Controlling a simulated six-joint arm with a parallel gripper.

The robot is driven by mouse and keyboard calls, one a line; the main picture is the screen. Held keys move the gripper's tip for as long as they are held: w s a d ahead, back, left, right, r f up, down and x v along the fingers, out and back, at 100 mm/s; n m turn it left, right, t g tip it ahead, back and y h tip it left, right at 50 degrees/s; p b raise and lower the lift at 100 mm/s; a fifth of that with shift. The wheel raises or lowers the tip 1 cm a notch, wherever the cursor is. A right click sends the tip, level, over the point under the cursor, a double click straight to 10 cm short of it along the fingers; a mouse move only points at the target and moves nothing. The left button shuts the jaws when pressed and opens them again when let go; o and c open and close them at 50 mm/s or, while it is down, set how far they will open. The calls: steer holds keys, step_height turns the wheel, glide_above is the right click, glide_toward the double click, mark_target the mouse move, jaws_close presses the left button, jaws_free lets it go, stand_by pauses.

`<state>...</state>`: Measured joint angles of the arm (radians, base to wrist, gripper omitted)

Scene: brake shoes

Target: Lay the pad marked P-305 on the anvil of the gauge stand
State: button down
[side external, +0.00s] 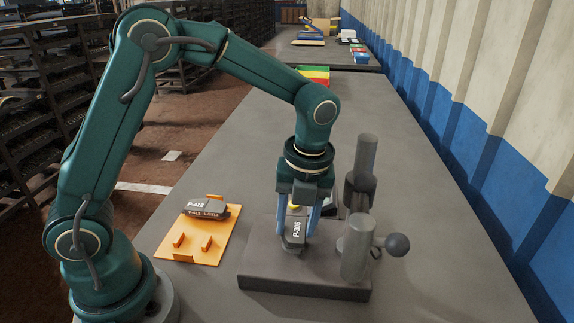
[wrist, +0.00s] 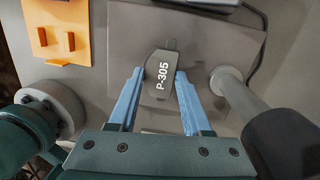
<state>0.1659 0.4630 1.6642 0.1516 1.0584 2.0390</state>
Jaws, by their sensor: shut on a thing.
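The dark grey pad marked P-305 (side external: 293,236) sits between the blue fingers of my gripper (side external: 297,226), which is shut on it. In the wrist view the pad (wrist: 161,82) lies between the two fingertips (wrist: 158,74), its white label facing up towards the camera. The gauge stand (side external: 300,283) has a flat grey base, with upright cylinders to the right of my gripper. The pad is over this base, left of the cylinders. I cannot tell whether it touches the stand. The anvil cannot be made out clearly under the pad and fingers.
An orange fixture (side external: 206,247) with raised tabs stands left of the stand; a grey pad marked P-413 (side external: 206,207) lies at its back. A round knob (side external: 397,245) juts right from the stand. Coloured bins (side external: 315,75) are far back. The bench between is mostly clear.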

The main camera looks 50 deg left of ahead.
steer(key=shift+f, duration=0.35)
steer(key=shift+c, duration=1.3)
jaws_free()
